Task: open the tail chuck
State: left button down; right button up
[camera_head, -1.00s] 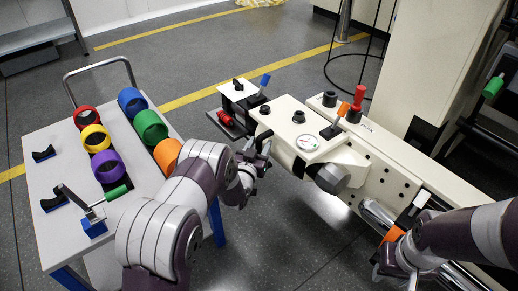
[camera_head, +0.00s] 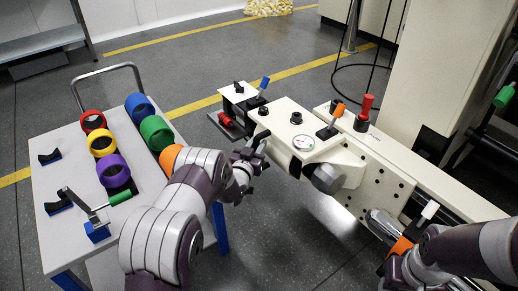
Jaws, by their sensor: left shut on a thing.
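I cannot tell for sure which part is the tail chuck. My left gripper (camera_head: 256,155) is at the machine's left end, shut on a dark handle-like part whose shape is mostly hidden by the fingers. An orange-tipped lever (camera_head: 338,110), a red handle (camera_head: 367,102) and a blue-tipped lever (camera_head: 265,83) stand on the machine. My right arm is at lower right, by an orange part (camera_head: 402,245) and a white-tipped lever (camera_head: 429,209); its fingers are not clear.
A green handle (camera_head: 503,96) shows at far right. The floor behind the cart is open.

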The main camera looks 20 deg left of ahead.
pick_arm(q)
jog(key=c, duration=1)
grip_release()
